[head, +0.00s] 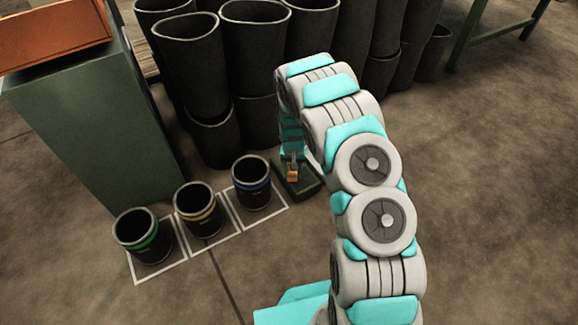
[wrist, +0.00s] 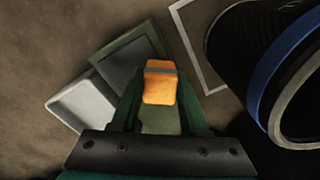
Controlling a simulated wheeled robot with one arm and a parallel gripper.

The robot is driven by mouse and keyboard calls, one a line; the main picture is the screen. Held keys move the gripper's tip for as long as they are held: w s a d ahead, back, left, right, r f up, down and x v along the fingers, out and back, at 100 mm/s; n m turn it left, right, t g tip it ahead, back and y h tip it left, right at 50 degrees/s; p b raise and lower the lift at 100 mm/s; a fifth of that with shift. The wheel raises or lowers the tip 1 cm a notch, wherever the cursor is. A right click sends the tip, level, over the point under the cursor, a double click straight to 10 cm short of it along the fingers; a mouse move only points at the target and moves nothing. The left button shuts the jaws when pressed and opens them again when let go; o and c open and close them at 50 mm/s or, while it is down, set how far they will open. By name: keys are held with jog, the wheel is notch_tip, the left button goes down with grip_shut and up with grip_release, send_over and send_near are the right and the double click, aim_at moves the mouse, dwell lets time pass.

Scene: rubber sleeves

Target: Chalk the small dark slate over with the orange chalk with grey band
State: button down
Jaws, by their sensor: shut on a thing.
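My gripper (wrist: 159,98) is shut on the orange chalk with grey band (wrist: 160,86). In the head view the chalk (head: 292,175) shows as a small orange spot below my gripper (head: 291,166). The small dark slate (wrist: 127,64) has a green frame and lies on the floor beyond the chalk in the wrist view. The chalk's far end overlaps the slate's near right part there; I cannot tell whether it touches. My gripper hides part of the slate. In the head view the slate (head: 308,186) is partly hidden by my arm.
A pale shallow tray (wrist: 78,103) lies beside the slate. Black sleeves with blue (head: 252,189), yellow (head: 199,212) and green (head: 144,240) bands stand in white floor outlines, left of the slate. Tall black sleeves (head: 190,60) stack behind. A green cabinet (head: 95,130) stands left.

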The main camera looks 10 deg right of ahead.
jog(key=shift+a+r, duration=0.2)
jog(key=shift+r, duration=0.15)
jog(key=shift+f, duration=0.15)
jog(key=shift+d+r+p, duration=0.1)
jog(key=shift+r+p, duration=0.65)
jog(key=shift+r, duration=2.35)
jog(key=shift+r, duration=0.1)
